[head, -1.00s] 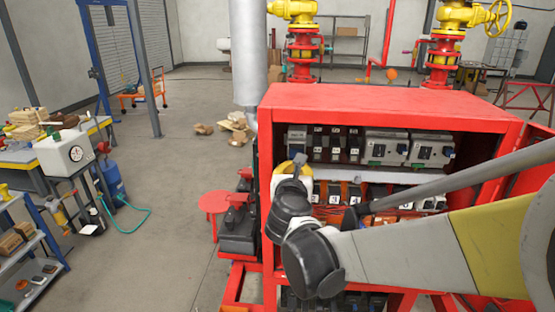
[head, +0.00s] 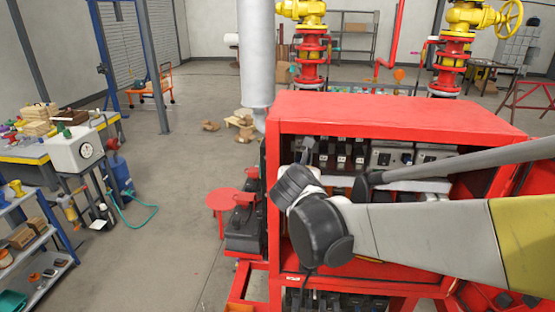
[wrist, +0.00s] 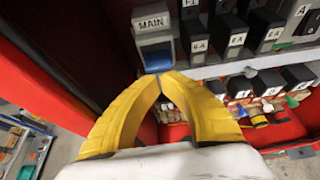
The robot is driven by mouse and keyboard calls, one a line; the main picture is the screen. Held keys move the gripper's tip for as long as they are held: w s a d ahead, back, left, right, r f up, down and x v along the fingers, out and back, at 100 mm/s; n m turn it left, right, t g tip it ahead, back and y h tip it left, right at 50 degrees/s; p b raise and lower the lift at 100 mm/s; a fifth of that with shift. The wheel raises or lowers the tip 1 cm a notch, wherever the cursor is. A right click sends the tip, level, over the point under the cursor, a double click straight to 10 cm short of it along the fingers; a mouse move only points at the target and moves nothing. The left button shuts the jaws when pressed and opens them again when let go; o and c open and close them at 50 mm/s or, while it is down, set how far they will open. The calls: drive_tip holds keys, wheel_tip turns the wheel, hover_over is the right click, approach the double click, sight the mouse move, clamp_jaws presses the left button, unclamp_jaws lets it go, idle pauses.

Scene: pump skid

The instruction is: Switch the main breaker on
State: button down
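The main breaker (wrist: 156,55), a grey housing with a blue-grey face, sits under a white MAIN label (wrist: 152,22) at the upper middle of the wrist view. My gripper (wrist: 160,75) has two yellow fingers whose tips meet just below the breaker's lower edge. They hold nothing visible. I cannot tell whether the tips touch the breaker. In the head view my black wrist joints hide the gripper in front of the cabinet's left part. The breaker's on or off position is not clear.
The open red cabinet (head: 400,115) surrounds the work area. Smaller breakers (wrist: 232,35) stand right of the main breaker, with a lower row (wrist: 268,82) beneath. The red cabinet wall (wrist: 40,80) is close on the left. A grey pipe (head: 258,55) rises behind the cabinet.

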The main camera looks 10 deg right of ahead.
drive_tip(key=shift+r, duration=0.35)
idle(0.3)
drive_tip(key=shift+r+p, duration=0.7)
drive_tip(key=shift+p, duration=0.05)
wheel_tip(320, 180, down, 4)
drive_tip(key=s+f+b, duration=0.1)
drive_tip(key=b, duration=0.3)
drive_tip(key=s+a+r+p, duration=0.1)
drive_tip(key=s+a+r, duration=0.1)
drive_tip(key=s+r, duration=0.5)
drive_tip(key=shift+s+a+r, duration=0.3)
drive_tip(key=shift+a+r, duration=0.1)
drive_tip(key=shift+r, duration=0.2)
